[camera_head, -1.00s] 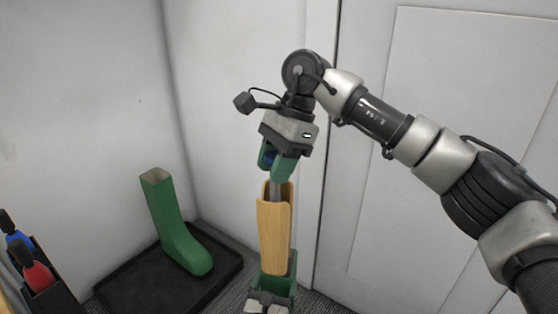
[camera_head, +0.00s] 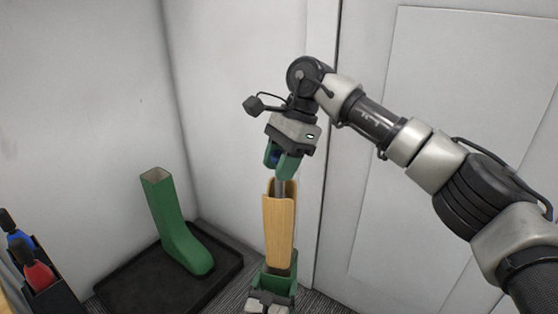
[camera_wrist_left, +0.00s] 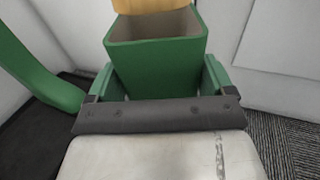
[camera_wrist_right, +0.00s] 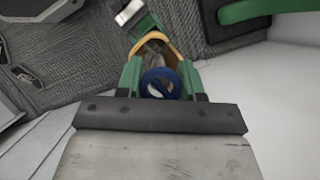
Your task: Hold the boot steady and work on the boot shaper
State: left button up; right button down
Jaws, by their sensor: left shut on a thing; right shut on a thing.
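The green boot (camera_head: 278,283) stands low in the head view, and its open top shows in the left wrist view (camera_wrist_left: 155,55). My left gripper (camera_head: 268,302) is shut on the boot, with one finger on each side of the shaft. The boot shaper (camera_head: 279,232) has a tan wooden body, a grey rod and a blue knob (camera_wrist_right: 161,83). My right gripper (camera_head: 283,163) is shut on the knob from above. The shaper's lower end is at the boot's opening; in the left wrist view the wood (camera_wrist_left: 150,6) shows above the rim. I cannot tell how deep it reaches.
A second green boot (camera_head: 178,222) stands on a black tray (camera_head: 128,287) at the left. A dark holder (camera_head: 58,298) with blue-handled (camera_head: 20,238) and red-handled (camera_head: 38,273) items is at the lower left. White walls and a panel (camera_head: 450,150) close off the back and right.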

jog(key=shift+f, duration=11.5)
jog(key=c, duration=0.6)
grip_release()
jog(key=shift+f, duration=0.1)
jog(key=v, duration=1.2)
